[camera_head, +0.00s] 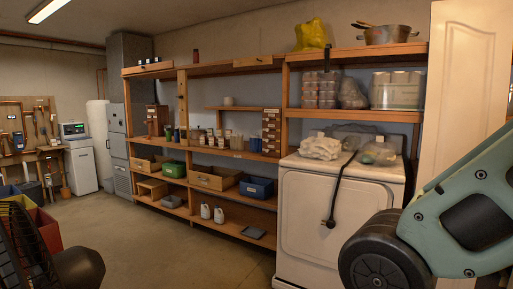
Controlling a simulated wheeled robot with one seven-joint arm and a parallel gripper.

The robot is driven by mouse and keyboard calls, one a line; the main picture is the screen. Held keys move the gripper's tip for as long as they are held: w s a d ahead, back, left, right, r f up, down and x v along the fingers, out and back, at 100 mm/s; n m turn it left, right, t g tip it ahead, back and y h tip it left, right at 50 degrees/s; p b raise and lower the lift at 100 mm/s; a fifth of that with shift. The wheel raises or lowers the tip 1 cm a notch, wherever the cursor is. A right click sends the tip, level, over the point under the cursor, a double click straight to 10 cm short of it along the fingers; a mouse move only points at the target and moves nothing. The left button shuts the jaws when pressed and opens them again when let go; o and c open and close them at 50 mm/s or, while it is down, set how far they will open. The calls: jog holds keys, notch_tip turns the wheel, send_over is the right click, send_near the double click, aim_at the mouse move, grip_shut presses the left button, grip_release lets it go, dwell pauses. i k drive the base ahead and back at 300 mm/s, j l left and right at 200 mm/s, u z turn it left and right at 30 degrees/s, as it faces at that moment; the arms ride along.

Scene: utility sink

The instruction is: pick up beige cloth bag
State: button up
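A crumpled off-white to beige cloth bag (320,147) lies on the left part of the white appliance's top (287,161). It is small in the picture, so its folds and opening cannot be made out. A dark hose or cord runs down the appliance's front, just right of the bag. Part of my teal and black arm shows large at the right edge, in front of the appliance's right side. My gripper is outside the picture.
A clear bag with greenish contents (377,154) lies right of the cloth bag. Wooden shelves (224,155) hold boxes and bottles. A shelf with plastic tubs (320,89) hangs above the appliance. A white door panel (459,95) stands at right. The middle floor is clear.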

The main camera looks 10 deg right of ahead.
aim_at(236, 140)
jog(key=i+z, duration=0.25)
jog(key=i, duration=0.55)
jog(key=i+z, duration=0.25)
jog(key=i, duration=0.55)
jog(key=i+u, duration=0.4)
jog(key=i+l+u, duration=0.15)
jog(key=i+u, duration=0.25)
jog(key=i, duration=0.15)
jog(key=i+j+u, duration=0.15)
jog(key=i+u, duration=0.25)
jog(key=i, duration=0.2)
jog(key=i+u, duration=0.45)
jog(key=i+l, duration=0.05)
jog(key=i, duration=0.05)
